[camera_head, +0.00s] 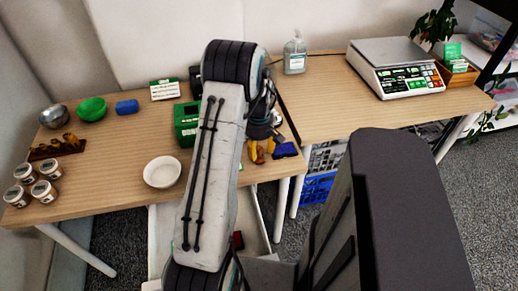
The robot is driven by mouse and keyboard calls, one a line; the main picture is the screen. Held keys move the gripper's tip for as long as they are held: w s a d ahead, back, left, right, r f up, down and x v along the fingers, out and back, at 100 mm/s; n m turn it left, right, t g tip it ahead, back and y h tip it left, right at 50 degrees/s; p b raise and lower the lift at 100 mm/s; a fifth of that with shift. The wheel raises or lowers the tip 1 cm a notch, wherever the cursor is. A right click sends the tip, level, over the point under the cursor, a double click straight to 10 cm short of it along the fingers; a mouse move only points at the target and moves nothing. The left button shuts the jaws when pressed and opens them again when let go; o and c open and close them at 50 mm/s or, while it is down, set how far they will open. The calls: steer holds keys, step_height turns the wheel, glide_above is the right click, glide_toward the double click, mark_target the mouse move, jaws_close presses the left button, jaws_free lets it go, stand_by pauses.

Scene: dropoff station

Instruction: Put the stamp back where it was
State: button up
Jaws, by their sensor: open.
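My arm rises through the middle of the view and bends over the desk. My gripper (263,138) hangs low near the desk's front edge, right of the arm link. It is open, but its fingertips are small and partly hidden. Small yellow-brown pieces (257,154) show just below it; I cannot tell whether one is the stamp. A dark blue pad (285,150) lies just to their right. At the far left, a dark wooden rack (72,148) holds several brown-handled pieces that look like stamps.
The right desk holds a scale (395,68) and bottle (295,55).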

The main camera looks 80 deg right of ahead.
mark_target(259, 148)
steer(key=shift+r, duration=0.15)
step_height(259, 148, up, 12)
steer(key=b, duration=0.1)
steer(key=w+a+r+n+h, duration=0.1)
steer(key=w+a+r, duration=0.3)
steer(key=w+a, duration=0.65)
steer(key=w+a+r+n, duration=0.1)
steer(key=w+a+r, duration=0.3)
steer(key=w+a, duration=0.65)
steer(key=w+a+n+t, duration=0.15)
steer(key=w+a, duration=0.35)
steer(key=a, duration=0.6)
steer(key=s+a+n+t+y, duration=0.1)
steer(key=s+a, duration=0.4)
steer(key=a, duration=0.8)
steer(key=shift+s+a+f+t, duration=0.25)
steer(key=shift+f+t, duration=0.1)
steer(key=shift+f, duration=0.1)
